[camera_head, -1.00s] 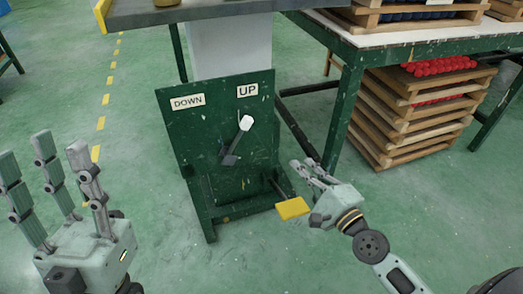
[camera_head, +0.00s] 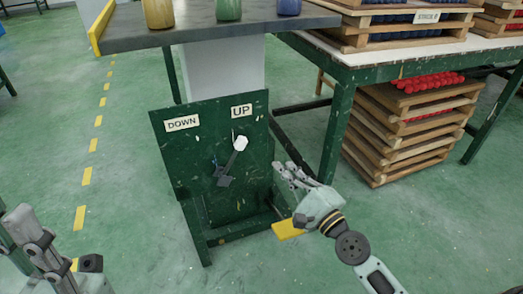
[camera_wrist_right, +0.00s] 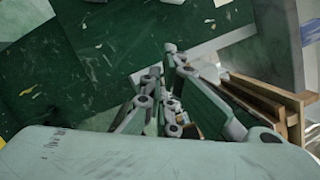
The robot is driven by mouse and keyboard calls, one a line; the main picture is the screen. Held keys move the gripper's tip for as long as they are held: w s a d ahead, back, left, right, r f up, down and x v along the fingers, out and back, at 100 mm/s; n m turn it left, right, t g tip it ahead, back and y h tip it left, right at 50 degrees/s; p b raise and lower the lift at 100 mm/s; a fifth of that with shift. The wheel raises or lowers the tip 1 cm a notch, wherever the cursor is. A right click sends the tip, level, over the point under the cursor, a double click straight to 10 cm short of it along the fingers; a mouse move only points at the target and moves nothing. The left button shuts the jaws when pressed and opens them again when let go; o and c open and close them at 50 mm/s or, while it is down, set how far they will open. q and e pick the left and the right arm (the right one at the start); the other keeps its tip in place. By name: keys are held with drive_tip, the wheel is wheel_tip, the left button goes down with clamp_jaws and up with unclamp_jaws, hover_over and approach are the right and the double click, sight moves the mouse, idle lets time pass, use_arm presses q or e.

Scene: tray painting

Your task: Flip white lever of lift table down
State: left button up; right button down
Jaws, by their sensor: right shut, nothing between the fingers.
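The white lever (camera_head: 241,143) of the lift table (camera_head: 160,160) sticks out of the scratched green front panel. It leans up and to the right, its white knob just under the UP sign (camera_head: 241,111). The DOWN sign (camera_head: 182,124) is to the left. My right gripper (camera_head: 285,174) is shut and empty, right of and lower than the lever, apart from it in the picture. In the right wrist view its fingers (camera_wrist_right: 165,95) come together in front of the green surfaces. My left gripper (camera_head: 22,235) is partly cut off at the lower left; its opening is unclear.
The grey tabletop (camera_head: 210,30) above holds several coloured jars. A yellow pedal (camera_head: 287,230) sits low by my right gripper. To the right stands a green table (camera_head: 365,60) with stacked wooden trays (camera_head: 405,140) beneath.

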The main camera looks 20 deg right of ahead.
sight(233, 158)
drive_tip(key=x, duration=0.6)
drive_tip(key=shift+r+p, duration=0.15)
drive_tip(key=shift+p, duration=0.2)
drive_tip(key=shift+s+a+r+p, duration=0.1)
drive_tip(key=shift+a+r+p, duration=0.2)
drive_tip(key=shift+a+p, duration=0.15)
drive_tip(key=shift+s+a+r+p, duration=0.15)
drive_tip(key=shift+a+r+p, duration=0.15)
drive_tip(key=shift+a, duration=0.3)
drive_tip(key=shift+a+r, duration=0.15)
drive_tip(key=shift+a, duration=0.55)
drive_tip(key=shift+s, duration=0.1)
